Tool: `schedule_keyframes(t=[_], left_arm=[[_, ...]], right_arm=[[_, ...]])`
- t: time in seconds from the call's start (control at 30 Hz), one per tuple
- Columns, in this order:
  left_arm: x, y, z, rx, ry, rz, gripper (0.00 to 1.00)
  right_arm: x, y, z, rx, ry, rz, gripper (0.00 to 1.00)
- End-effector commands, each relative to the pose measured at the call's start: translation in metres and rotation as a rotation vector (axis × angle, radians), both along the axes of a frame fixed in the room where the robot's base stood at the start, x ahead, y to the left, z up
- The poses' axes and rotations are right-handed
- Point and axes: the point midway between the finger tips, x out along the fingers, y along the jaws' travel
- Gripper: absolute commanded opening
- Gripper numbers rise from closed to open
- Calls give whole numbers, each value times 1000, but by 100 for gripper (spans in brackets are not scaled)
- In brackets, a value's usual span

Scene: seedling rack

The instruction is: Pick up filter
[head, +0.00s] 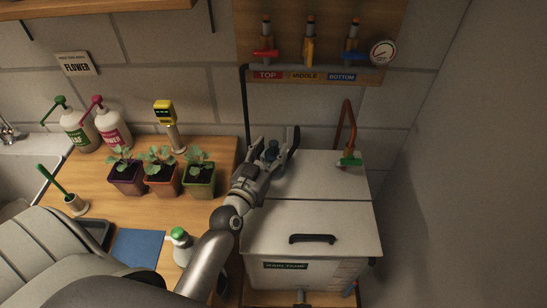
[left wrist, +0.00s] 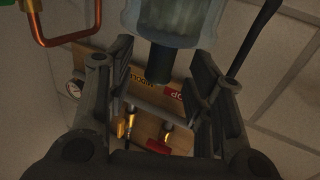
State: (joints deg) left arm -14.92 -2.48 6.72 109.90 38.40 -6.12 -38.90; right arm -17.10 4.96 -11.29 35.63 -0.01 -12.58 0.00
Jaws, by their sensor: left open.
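The filter appears to be the clear, bluish cylinder (left wrist: 172,18) with a dark ribbed inside and a dark stub at the top edge of the left wrist view. In the head view a small dark bluish part of it (head: 271,152) shows between the fingers, on the back of the white lidded tank (head: 315,228). My left gripper (head: 278,149) is open over it. In the left wrist view its two fingers (left wrist: 161,62) stand on either side of the filter's stub, with gaps visible. The filter's lower part is hidden in the head view. My right gripper is not in view.
A copper pipe with a green valve (head: 349,158) rises at the tank's back right. A black hose (head: 246,105) runs down the wall behind. Several valves and a gauge (head: 382,51) hang above. Potted seedlings (head: 162,174) stand left of my arm.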

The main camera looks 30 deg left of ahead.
Motion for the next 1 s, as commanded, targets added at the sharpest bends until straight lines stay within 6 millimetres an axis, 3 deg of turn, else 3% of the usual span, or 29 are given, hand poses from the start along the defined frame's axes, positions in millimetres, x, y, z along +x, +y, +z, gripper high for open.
schedule_keyframes(t=[0.2,0.47,0.83,1.0], left_arm=[[23,1,0,0,1,0,48],[24,2,-1,0,1,0,47],[24,1,-1,0,1,0,0],[24,1,0,0,1,0,0]], right_arm=[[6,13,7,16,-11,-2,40],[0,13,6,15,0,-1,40],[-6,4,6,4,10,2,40],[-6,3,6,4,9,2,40]])
